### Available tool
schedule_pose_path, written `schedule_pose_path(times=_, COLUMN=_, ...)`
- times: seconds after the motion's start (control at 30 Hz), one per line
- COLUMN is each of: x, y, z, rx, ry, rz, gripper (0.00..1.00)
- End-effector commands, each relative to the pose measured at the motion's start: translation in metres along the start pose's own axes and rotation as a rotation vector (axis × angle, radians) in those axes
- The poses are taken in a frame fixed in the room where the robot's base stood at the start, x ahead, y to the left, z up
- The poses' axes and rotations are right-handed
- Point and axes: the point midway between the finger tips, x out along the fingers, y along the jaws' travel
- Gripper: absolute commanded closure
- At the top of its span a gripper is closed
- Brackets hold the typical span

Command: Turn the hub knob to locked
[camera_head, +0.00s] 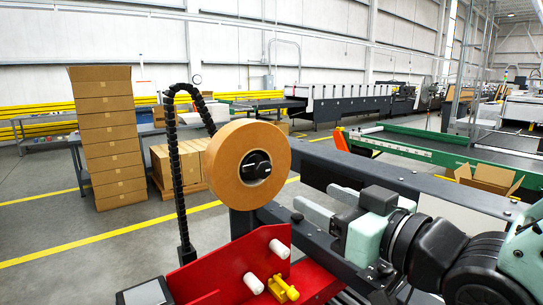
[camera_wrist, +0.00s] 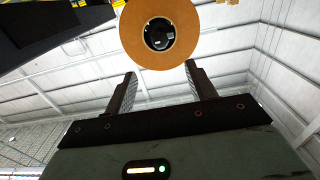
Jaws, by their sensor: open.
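The hub knob (camera_head: 256,167) is a black knob at the centre of a large tan tape roll (camera_head: 223,159). In the wrist view the knob (camera_wrist: 159,34) and the roll (camera_wrist: 135,42) appear at the top, beyond the fingertips. My gripper (camera_wrist: 161,80) is open and empty, with its two dark fingers apart and pointing toward the roll. In the head view my gripper (camera_head: 312,206) is to the right of the roll and lower, apart from the knob. The knob's locked mark cannot be made out.
A red bracket (camera_head: 245,270) with white rollers (camera_head: 279,249) and a yellow part (camera_head: 283,289) sits below the roll. A black cable chain (camera_head: 176,170) arches at its left. A dark machine beam (camera_head: 400,180) runs behind my arm. Stacked cartons (camera_head: 108,140) stand farther left.

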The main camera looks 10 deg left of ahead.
Motion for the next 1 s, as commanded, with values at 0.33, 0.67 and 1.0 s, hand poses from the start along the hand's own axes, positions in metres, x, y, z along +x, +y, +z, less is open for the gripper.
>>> schedule_pose_path(times=0.33, x=0.033, y=0.0, z=-0.003, rx=-0.001, ry=-0.003, rz=0.001, gripper=0.44)
schedule_pose_path(times=0.67, x=0.098, y=0.0, z=-0.003, rx=-0.001, ry=-0.001, rz=-0.001, gripper=0.44)
schedule_pose_path(times=1.0, x=0.135, y=0.0, z=0.0, rx=-0.001, ry=-0.001, rz=0.0, gripper=0.44)
